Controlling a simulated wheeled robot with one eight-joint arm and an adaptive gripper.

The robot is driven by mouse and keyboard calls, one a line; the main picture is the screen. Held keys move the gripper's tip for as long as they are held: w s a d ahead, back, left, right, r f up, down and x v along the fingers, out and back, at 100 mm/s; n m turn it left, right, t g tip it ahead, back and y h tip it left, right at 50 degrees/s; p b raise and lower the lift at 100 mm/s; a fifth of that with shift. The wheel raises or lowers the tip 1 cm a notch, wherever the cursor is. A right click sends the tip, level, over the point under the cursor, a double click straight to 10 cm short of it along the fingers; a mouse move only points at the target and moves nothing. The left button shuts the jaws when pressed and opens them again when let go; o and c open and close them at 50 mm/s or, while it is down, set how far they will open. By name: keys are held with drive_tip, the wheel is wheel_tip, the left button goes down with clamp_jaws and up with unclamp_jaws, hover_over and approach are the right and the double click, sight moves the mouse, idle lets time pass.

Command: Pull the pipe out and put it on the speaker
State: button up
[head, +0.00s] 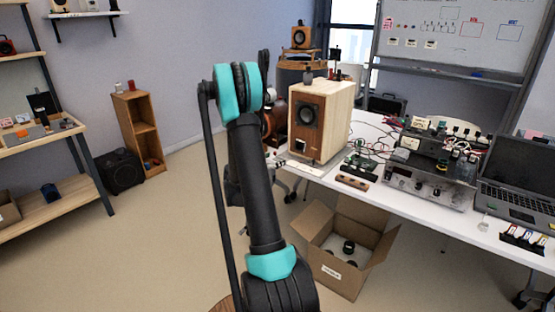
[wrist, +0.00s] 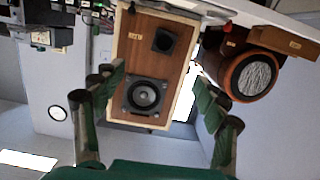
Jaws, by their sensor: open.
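The speaker (head: 325,105) is a pale wooden box with a brown front, standing upright on the white table. In the wrist view its front (wrist: 187,60) appears upside down, with a round black driver (wrist: 146,94). Near the front's upper picture edge is a dark, square-looking opening or tube end, likely the pipe (wrist: 164,41); its depth cannot be told. My gripper (wrist: 158,74) is open and empty, its green fingers spread on either side of the speaker front, apparently short of it. In the head view my arm hides the gripper.
The white table (head: 400,197) also holds a green circuit board (head: 362,163), a metal instrument (head: 425,185) and a laptop (head: 520,185). An orange-brown round unit (wrist: 248,76) stands close beside the speaker. An open cardboard box (head: 325,268) sits on the floor below.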

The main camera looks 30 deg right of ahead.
sight(299, 144)
drive_tip(key=shift+m+t+h, duration=0.3)
drive_tip(key=shift+m+h, duration=0.2)
drive_tip(key=shift+h, duration=0.3)
drive_tip(key=x, duration=0.6)
drive_tip(key=f+x, duration=0.1)
drive_tip(key=x, duration=0.6)
drive_tip(key=w+x, duration=0.1)
drive_tip(key=x, duration=0.6)
drive_tip(key=shift+f, duration=0.2)
drive_tip(key=shift+c, duration=0.3)
drive_tip(key=c, duration=1.3)
drive_tip(key=shift+a, duration=0.1)
drive_tip(key=shift+v, duration=4.55)
drive_tip(key=shift+w, duration=0.1)
